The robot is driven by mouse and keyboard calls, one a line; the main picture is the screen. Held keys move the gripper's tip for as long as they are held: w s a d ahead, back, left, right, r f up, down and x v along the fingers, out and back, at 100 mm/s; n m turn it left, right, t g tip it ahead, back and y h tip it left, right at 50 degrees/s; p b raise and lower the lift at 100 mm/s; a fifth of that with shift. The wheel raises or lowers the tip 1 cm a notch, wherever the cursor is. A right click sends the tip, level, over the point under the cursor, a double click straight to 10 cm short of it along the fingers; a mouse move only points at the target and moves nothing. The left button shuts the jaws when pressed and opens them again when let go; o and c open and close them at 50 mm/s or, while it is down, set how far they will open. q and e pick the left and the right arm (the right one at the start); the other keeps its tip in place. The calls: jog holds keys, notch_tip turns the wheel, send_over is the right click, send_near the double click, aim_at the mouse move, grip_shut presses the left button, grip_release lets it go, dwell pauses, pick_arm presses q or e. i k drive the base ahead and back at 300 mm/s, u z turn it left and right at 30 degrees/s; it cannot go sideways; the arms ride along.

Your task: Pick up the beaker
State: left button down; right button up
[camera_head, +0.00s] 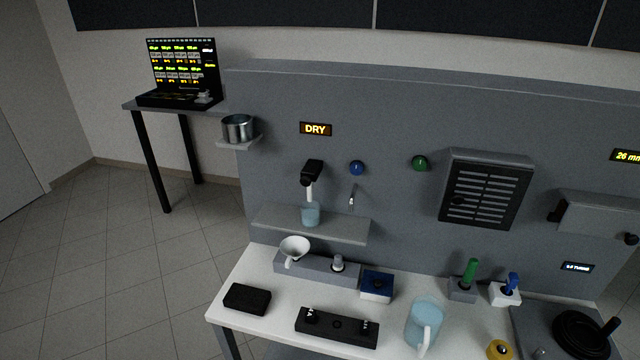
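A small pale-blue translucent vessel (310,214), which looks like the beaker, stands upright on a grey wall shelf (345,232). It sits below a black and white spout (311,174). A larger pale-blue jug (422,318) with a white handle stands on the white table at the front. I cannot tell for sure which of the two the task calls the beaker. Neither of my grippers shows in the head view.
On the table (262,262) are a white funnel (294,247) on a grey block, a blue-topped box (376,286), a black box (247,298) and a black panel (337,326). A hotplate with a black pan (582,334) is at right. A metal pot (238,128) sits on a side shelf.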

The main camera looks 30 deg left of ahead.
aim_at(310, 212)
jog(key=u, duration=1.45)
jog(key=k, duration=0.45)
jog(key=z, duration=0.5)
jog(key=i, duration=1.2)
jog(key=z, duration=0.55)
